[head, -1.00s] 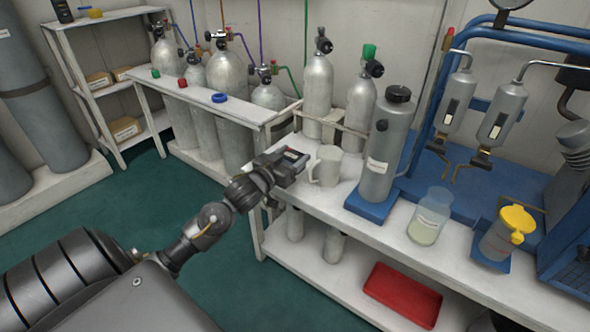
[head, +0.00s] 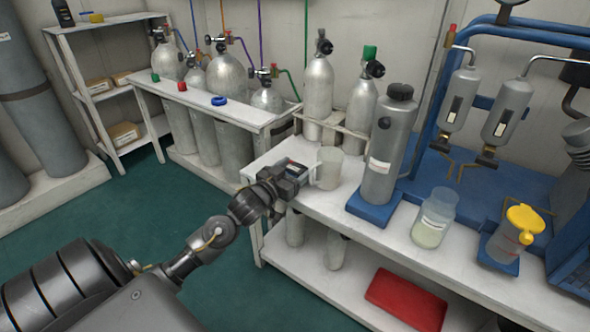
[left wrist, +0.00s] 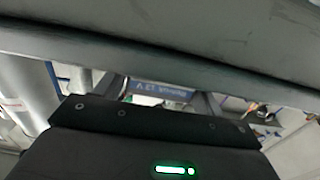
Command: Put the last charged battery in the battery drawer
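My left gripper (head: 298,174) is over the left end of the white bench, just left of a pale mug. Between its fingers is a small battery with a blue label, a blue and red patch (head: 293,164) in the head view. In the left wrist view the blue battery label (left wrist: 160,88) shows upside down between the two dark fingers, beyond a dark housing with a green light. The fingers look shut on it, though the contact is partly hidden. I cannot make out the battery drawer. My right gripper is not in view.
The pale mug (head: 329,168) stands close to the gripper. A grey canister (head: 383,150) on a blue base, a clear beaker (head: 434,220) and a yellow-lidded jar (head: 508,238) stand further right. A red tray (head: 406,299) lies on the lower shelf.

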